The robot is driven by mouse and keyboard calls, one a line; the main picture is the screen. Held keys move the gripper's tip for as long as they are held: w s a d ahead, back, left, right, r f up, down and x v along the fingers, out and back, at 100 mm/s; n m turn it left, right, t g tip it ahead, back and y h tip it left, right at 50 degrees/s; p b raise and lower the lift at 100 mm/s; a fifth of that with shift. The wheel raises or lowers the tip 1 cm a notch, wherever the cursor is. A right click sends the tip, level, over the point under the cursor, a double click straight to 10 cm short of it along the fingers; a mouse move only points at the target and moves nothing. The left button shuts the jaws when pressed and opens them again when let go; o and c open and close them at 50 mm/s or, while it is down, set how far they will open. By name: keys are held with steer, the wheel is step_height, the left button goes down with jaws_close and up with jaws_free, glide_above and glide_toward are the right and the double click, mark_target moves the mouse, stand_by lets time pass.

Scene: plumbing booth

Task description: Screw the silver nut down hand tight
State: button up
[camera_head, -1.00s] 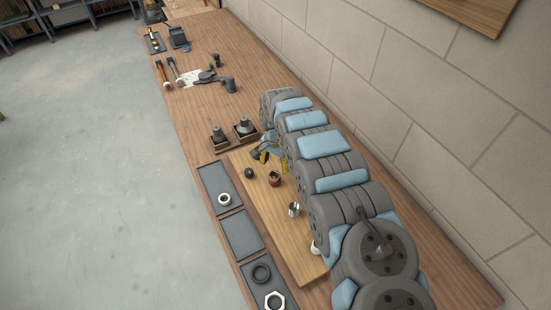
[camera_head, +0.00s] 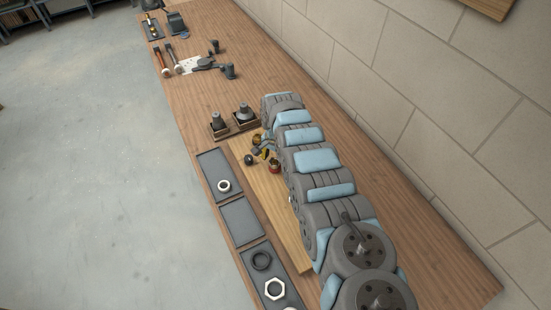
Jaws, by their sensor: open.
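A small silver nut (camera_head: 224,186) lies in the upper grey tray. A larger silver hex nut (camera_head: 275,288) lies in the lower tray. I cannot tell which one the task means. My gripper (camera_head: 262,149), small with yellow and dark parts, is open at the far end of my arm, over the upper end of the light wooden board (camera_head: 268,205). It is close to a black round knob (camera_head: 249,160) and a red-brown fitting with a brass top (camera_head: 274,167). Whether it touches either is too small to tell. My arm covers the right part of the board.
A dark ring (camera_head: 261,260) lies above the large nut. The middle tray (camera_head: 241,222) looks empty. Two dark fittings on small bases (camera_head: 219,124) (camera_head: 244,115) stand beyond the board. Tools (camera_head: 190,64) lie farther up the bench. A block wall (camera_head: 400,100) runs along the right.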

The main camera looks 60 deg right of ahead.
steer(key=shift+c, duration=0.3)
jaws_close()
steer(key=shift+a+m+p, duration=0.1)
steer(key=shift+m+p, duration=0.7)
steer(key=shift+m+p, duration=0.3)
steer(key=shift+m, duration=0.2)
steer(key=shift+m, duration=0.5)
steer(key=shift+s+f+m+p, duration=0.1)
steer(key=shift+s+m+p, duration=0.05)
steer(key=shift+m, duration=0.45)
steer(key=shift+s+f+m+p, duration=0.1)
steer(key=shift+m+p, duration=0.05)
steer(key=shift+m, duration=0.45)
steer(key=m, duration=0.2)
steer(key=shift+a+m, duration=0.1)
steer(key=shift+m, duration=0.2)
steer(key=shift+m+b, duration=0.75)
steer(key=shift+m, duration=0.65)
